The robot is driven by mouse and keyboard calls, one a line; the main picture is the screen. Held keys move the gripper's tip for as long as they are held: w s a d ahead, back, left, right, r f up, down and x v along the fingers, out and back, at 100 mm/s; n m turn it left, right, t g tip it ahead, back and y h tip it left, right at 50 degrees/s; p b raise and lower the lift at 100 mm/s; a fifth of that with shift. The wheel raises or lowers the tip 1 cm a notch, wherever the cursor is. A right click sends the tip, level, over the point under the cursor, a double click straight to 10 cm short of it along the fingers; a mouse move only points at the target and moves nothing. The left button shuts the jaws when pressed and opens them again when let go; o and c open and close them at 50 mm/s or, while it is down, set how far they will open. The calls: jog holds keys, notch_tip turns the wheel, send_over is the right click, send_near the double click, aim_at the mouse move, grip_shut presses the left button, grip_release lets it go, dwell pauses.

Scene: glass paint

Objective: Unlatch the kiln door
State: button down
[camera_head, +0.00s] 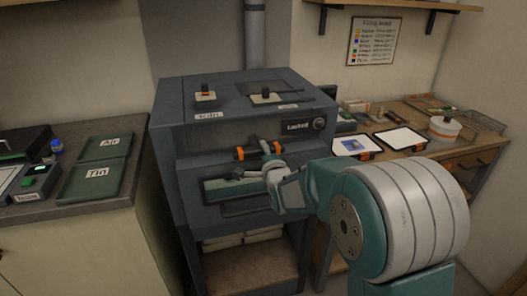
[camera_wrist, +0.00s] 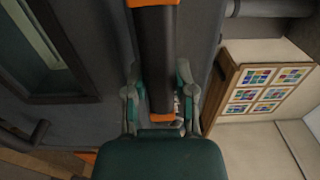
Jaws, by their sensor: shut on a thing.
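The kiln (camera_head: 185,135) is a dark grey box on a stand in the middle of the head view. Its front door has a window (camera_head: 222,188) and a bar handle (camera_head: 240,210) low down. Across the upper front is a dark latch handle (camera_head: 257,151) with orange bands. A label reading "Locked" (camera_head: 298,127) sits above it, beside a round dial. My gripper (camera_head: 272,165) is at the right part of the latch handle. In the wrist view the latch handle (camera_wrist: 155,60) runs between the fingers of my gripper (camera_wrist: 160,100), which are shut on its lower banded end.
A counter at left holds green trays (camera_head: 97,167) and a small device (camera_head: 30,185). A wooden bench (camera_head: 465,155) at right carries panels and a round pot (camera_head: 444,128). A vent pipe (camera_head: 254,35) rises behind the kiln. The wrist view shows a board of coloured pictures (camera_wrist: 262,88).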

jog(key=shift+f, duration=0.2)
jog(key=shift+c, duration=2.2)
grip_release()
jog(key=shift+w, duration=0.1)
jog(key=v, duration=1.2)
